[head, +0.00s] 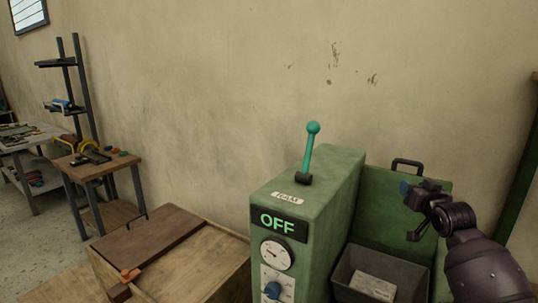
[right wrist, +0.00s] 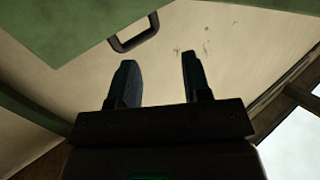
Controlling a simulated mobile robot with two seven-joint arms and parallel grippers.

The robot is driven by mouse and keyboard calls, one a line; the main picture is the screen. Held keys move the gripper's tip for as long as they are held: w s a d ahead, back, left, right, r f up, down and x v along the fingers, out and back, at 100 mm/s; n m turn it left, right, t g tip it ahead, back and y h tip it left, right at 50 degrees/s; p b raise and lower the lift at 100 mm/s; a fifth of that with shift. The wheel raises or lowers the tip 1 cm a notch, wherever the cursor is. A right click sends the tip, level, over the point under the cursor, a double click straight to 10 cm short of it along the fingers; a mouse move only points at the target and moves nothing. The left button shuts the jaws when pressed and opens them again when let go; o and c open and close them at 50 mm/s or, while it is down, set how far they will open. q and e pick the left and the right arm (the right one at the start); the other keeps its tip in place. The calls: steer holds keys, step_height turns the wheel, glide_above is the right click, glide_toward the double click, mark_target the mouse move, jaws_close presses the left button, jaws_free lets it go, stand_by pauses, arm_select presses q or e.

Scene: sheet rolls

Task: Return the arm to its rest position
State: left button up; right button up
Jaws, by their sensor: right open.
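My right gripper (head: 411,212) is at the right of the head view, in front of the green panel (head: 377,192) with a black handle (head: 407,162). Its jaws are apart with nothing between them. In the right wrist view, the two dark fingers (right wrist: 158,62) are spread and empty, with the handle (right wrist: 133,33) beyond them. I cannot tell from these views whether the gripper touches the panel. My left gripper is not in view.
A green machine (head: 331,200) with a teal lever (head: 309,150) and an OFF display (head: 279,224) stands left of my right arm. A dark bin (head: 345,270) holding a pale labelled block (head: 373,287) lies below the gripper. A wooden box (head: 215,262) is at the left.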

steer(key=s+a+f+n+g, duration=0.1)
steer(key=s+a+f, duration=0.3)
steer(key=s+f, duration=0.8)
steer(key=s+a+f+g, duration=0.2)
steer(key=s+a+f, duration=0.1)
steer(key=s+f, duration=0.9)
steer(key=s+a+f+n+g, duration=0.1)
steer(key=s+a+f, duration=0.3)
steer(key=s+f, duration=0.8)
steer(key=s+g, duration=0.1)
steer(key=s, duration=0.4)
steer(key=shift+s+a+n+b, duration=0.25)
steer(key=shift+a+n+b, duration=0.05)
steer(key=shift+b, duration=0.1)
